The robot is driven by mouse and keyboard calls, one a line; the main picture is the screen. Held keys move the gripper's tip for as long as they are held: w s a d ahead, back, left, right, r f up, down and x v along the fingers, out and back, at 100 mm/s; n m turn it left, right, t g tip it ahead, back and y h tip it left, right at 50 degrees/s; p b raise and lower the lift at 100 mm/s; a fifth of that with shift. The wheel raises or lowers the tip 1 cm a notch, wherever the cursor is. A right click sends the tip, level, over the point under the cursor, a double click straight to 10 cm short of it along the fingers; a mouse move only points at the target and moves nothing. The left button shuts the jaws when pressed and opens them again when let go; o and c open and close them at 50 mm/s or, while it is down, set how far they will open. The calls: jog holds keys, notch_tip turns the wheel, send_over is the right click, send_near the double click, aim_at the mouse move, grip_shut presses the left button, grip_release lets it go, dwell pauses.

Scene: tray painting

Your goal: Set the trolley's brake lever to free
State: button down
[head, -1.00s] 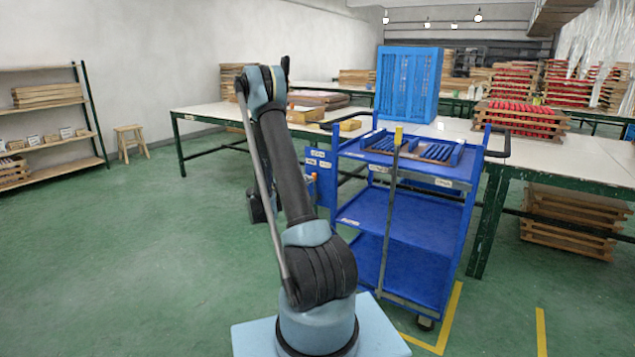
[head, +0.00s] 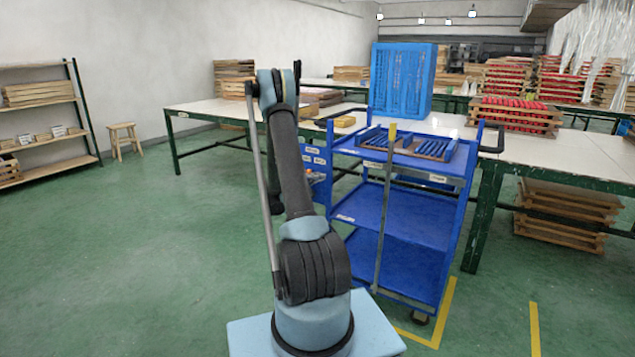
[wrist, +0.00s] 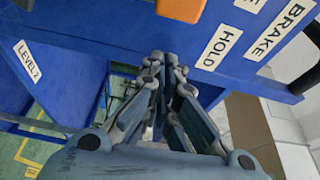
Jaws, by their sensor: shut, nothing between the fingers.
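The blue trolley (head: 400,215) stands right of my arm in the head view. Its labelled side panel (head: 314,156) is partly hidden behind my arm. In the wrist view a blue panel (wrist: 270,75) carries the labels HOLD (wrist: 220,47) and BRAKE (wrist: 283,30). An orange block (wrist: 181,9) is cut off by the top edge; it may be the brake lever's grip, but I cannot tell its setting. My gripper (wrist: 166,62) is shut and empty, its tips below the orange block in the picture. I cannot tell whether they touch anything. The head view hides my gripper behind the arm.
A grey upright bar (head: 385,215) with a yellow top stands at the trolley's front. Blue slatted trays (head: 408,141) lie on the top shelf. A long table (head: 205,112) stands behind the trolley.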

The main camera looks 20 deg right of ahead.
jog(key=shift+w+a, duration=1.25)
jog(key=shift+w, duration=0.15)
